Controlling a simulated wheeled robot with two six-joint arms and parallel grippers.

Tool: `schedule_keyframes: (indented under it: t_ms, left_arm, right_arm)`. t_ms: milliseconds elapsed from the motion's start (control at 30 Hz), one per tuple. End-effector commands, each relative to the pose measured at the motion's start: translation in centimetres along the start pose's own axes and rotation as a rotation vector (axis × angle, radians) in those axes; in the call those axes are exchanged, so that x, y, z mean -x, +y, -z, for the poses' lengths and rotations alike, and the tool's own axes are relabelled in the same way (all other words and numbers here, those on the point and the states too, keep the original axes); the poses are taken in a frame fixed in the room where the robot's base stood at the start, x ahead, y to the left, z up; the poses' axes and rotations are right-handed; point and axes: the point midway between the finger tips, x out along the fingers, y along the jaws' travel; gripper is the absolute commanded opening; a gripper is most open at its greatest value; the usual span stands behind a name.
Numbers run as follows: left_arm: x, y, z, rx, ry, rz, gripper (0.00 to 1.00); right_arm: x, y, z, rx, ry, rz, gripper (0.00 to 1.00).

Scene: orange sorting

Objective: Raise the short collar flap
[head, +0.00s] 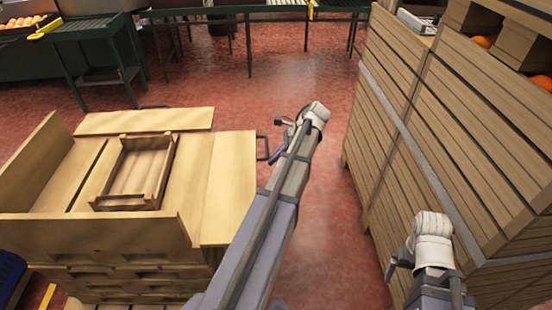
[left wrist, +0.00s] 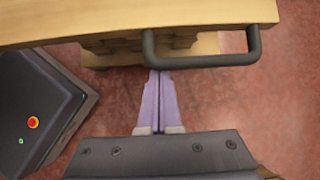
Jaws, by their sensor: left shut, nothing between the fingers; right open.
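The wooden collar on the pallet stack has its left wall (head: 38,160) and near wall (head: 95,235) upright. Its right flap (head: 228,185) and far flap (head: 145,120) lie folded out flat; which is the short one is hard to tell. The right flap has a dark handle (head: 263,148). My left gripper (head: 275,158) is shut and empty beside this handle. In the left wrist view, the fingertips (left wrist: 160,74) end at the handle bar (left wrist: 205,62), which covers their ends; contact cannot be told. My right gripper (head: 390,268) is open, low at right.
A small wooden frame (head: 136,172) lies inside the collar. A tall slatted crate (head: 440,120) stands close on the right. Green tables (head: 95,75) stand at the back. Red floor (head: 325,200) is clear between the pallet and the crate.

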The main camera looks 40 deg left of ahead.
Motion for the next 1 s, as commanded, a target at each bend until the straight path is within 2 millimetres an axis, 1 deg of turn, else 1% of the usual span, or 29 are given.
schedule_keyframes:
  t_ms: [33, 500, 633, 767, 1000]
  left_arm:
    - [0.3, 0.0, -0.3, 0.0, 0.0, 0.0, 0.0]
    - [0.3, 0.0, -0.5, 0.0, 0.001, 0.0, 0.0]
    - [0.6, 0.0, -0.8, -0.001, 0.019, -0.003, 0.0]
    - [1.2, 0.1, -1.6, -0.001, 0.075, -0.006, 0.0]
    - [3.2, 0.0, -3.4, 0.007, 0.246, -0.01, 0.0]
  right_arm:
    - [0.4, 0.1, 0.0, -0.001, 0.0, 0.0, 0.94]
    - [0.6, 0.1, 0.0, -0.001, -0.001, -0.001, 0.94]
    - [1.2, 0.1, -0.1, -0.002, 0.0, 0.0, 0.94]
    - [2.8, 0.3, -0.2, -0.002, -0.001, 0.002, 0.94]
    - [7.1, 0.6, -0.4, -0.004, -0.001, 0.009, 0.94]
